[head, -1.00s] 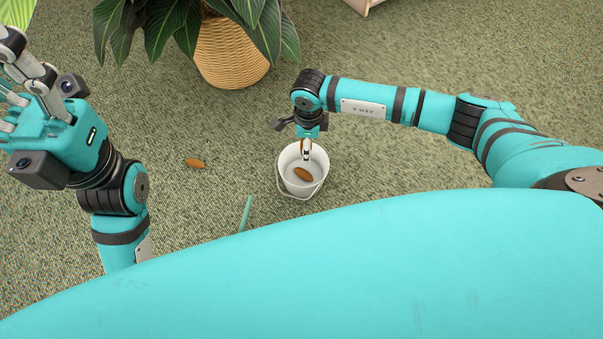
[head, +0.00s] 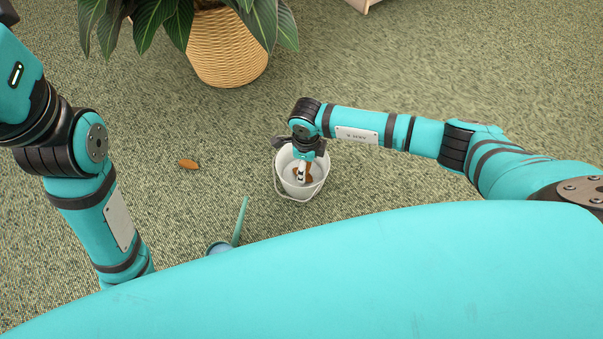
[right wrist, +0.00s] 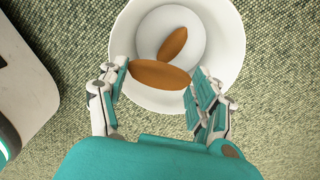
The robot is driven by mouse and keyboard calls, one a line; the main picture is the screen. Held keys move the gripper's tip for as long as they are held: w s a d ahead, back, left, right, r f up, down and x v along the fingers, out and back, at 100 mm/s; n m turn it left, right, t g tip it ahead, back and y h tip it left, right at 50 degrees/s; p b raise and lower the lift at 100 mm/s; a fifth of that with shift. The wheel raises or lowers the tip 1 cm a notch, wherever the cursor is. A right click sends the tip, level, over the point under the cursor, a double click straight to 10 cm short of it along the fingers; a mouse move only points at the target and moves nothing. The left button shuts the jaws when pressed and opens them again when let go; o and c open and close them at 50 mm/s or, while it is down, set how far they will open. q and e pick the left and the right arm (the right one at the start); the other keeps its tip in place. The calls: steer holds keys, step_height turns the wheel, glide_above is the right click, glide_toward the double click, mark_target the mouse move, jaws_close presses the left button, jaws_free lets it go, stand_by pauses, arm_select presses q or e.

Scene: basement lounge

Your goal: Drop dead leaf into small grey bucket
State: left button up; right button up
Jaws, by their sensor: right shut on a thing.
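The small grey bucket (head: 283,185), pale grey to white, stands upright on the carpet. It also shows in the right wrist view (right wrist: 234,52). My right gripper (head: 302,176) points down into the bucket's mouth. In the right wrist view, its fingers (right wrist: 158,84) are shut on a brown dead leaf (right wrist: 160,74), held crosswise over the bucket's opening. A second brown leaf (right wrist: 173,44) lies on the bucket's floor. A third dead leaf (head: 188,164) lies on the carpet left of the bucket. My left arm is at the left edge, its fingers out of frame.
A wicker basket (head: 228,50) with a large leafy plant (head: 150,18) stands behind. A blue-green object with a thin upright handle (head: 240,222) is on the floor left of the bucket, partly hidden by my body. Carpet around the bucket is mostly clear.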

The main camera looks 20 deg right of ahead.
steer(key=o, duration=0.8)
step_height(320, 180, up, 12)
steer(key=shift+r, duration=0.1)
stand_by(0.6)
